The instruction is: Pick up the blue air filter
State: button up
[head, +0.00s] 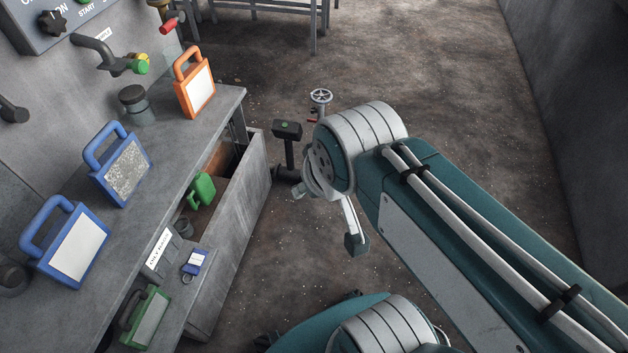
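Two blue-framed filters with loop handles stand on the grey bench at the left in the head view. One blue air filter (80,246) has a plain white panel and is nearer. The other blue-framed filter (120,172) has a speckled grey panel and stands farther back. My gripper (330,215) is at the end of my arm, over the floor right of the bench and apart from both filters. One finger with a dark tip hangs down; the rest is largely hidden by the wrist, so its opening is unclear. I see nothing held in it.
An orange-framed filter (196,90) and a dark cylinder (136,104) stand farther along the bench (190,128). An open grey bin (235,215) holds a green object (202,190). A green-framed item (146,320) is lower left. A handwheel valve (321,97) stands beyond my gripper. Floor at right is clear.

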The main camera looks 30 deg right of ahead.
aim_at(68, 253)
jog(key=u, duration=1.55)
jog(key=i+l+u, duration=0.15)
jog(key=i+l, duration=0.55)
